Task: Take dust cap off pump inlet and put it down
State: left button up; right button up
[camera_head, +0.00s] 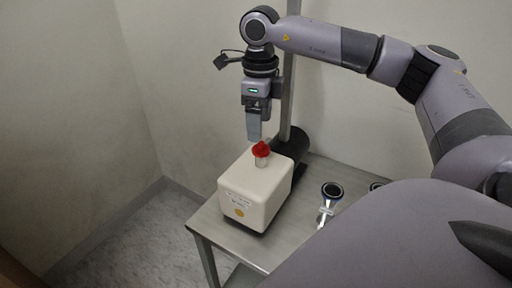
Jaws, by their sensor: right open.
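The pump is a cream-coloured box (248,193) with a black cylindrical motor (292,143) behind it, standing on a metal table. A red dust cap (261,149) sits on the short pale inlet (262,161) on top of the pump. My right gripper (254,138) points down just above and slightly left of the red cap in the picture. It is open, with no object seen between its fingers. Whether its fingertips touch the cap cannot be told. My left gripper is not in view.
The metal table (250,254) has a dark round fitting with a pale clamp (331,191) right of the pump. Another dark round part (376,186) is partly hidden by my body. A metal post (289,85) rises behind the pump. Bare table lies between pump and fitting.

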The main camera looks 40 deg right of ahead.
notch_tip(320, 180, down, 6)
jog(key=shift+s+d+r, duration=0.1)
jog(key=shift+s+r, duration=0.05)
jog(key=shift+r, duration=0.05)
jog(key=c, duration=1.3)
notch_tip(320, 180, up, 19)
jog(key=shift+r+p, duration=0.2)
jog(key=shift+p, duration=1)
jog(key=shift+c, duration=0.3)
jog(key=shift+r+p, duration=1.8)
jog(key=shift+p, duration=0.2)
